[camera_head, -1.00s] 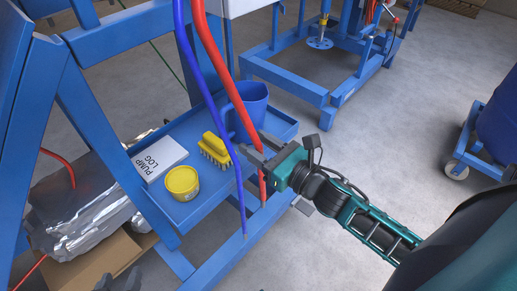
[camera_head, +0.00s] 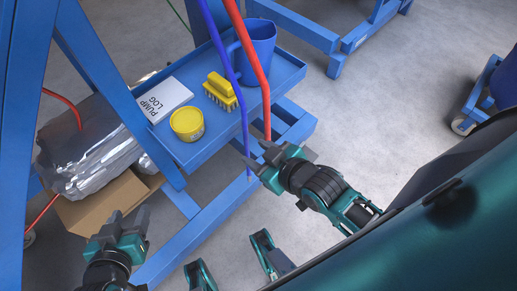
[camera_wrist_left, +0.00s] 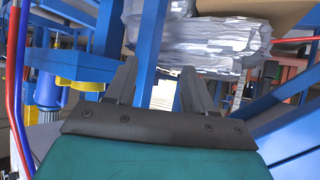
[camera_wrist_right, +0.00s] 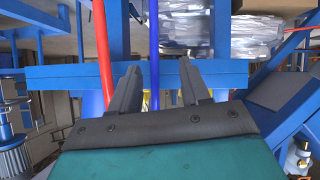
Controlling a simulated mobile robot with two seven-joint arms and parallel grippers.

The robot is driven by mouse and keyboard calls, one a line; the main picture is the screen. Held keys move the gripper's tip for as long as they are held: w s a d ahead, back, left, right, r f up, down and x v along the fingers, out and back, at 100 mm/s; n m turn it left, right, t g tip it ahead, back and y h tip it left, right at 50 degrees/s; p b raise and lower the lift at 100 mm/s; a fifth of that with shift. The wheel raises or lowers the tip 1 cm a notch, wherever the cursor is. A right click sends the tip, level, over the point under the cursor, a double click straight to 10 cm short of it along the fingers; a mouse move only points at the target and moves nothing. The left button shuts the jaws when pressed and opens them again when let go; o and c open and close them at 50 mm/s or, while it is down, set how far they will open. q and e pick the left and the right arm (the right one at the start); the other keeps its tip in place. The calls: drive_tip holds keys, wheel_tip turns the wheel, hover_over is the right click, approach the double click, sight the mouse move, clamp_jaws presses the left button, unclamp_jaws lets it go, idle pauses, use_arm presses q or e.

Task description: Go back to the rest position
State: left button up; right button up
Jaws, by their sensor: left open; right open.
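My left gripper (camera_head: 128,217) is low at the left in the head view, in front of the blue frame, open with nothing between its fingers. In the left wrist view its fingers (camera_wrist_left: 154,82) are apart. My right gripper (camera_head: 259,158) is open and empty, beside the lower ends of the red hose (camera_head: 255,60) and the blue hose (camera_head: 222,55). In the right wrist view its fingers (camera_wrist_right: 158,82) are spread, with the blue hose behind the gap. I cannot tell how close the right fingers are to the hoses.
The blue tray (camera_head: 225,140) carries a blue jug (camera_head: 257,48), a yellow brush (camera_head: 220,88), a yellow tub (camera_head: 187,123) and a pump log (camera_head: 165,97). A foil-wrapped bundle (camera_head: 85,150) lies on a cardboard box (camera_head: 105,205) at the left.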

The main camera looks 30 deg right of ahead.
drive_tip(key=shift+s+a+f+m, duration=0.25)
drive_tip(key=shift+s+a+m, duration=0.15)
drive_tip(key=shift+m, duration=0.6)
use_arm(q)
wheel_tip(320, 180, up, 7)
drive_tip(key=s+a+y+p, duration=0.1)
drive_tip(key=a+p, duration=0.1)
drive_tip(key=p, duration=0.9)
drive_tip(key=shift+s+a, duration=0.25)
drive_tip(key=shift+a, duration=0.1)
use_arm(e)
wheel_tip(320, 180, up, 7)
drive_tip(key=s+d+h, duration=0.1)
drive_tip(key=d, duration=0.2)
drive_tip(key=shift+s, duration=0.25)
use_arm(q)
drive_tip(key=shift+r, duration=0.1)
use_arm(e)
drive_tip(key=shift+r, duration=0.1)
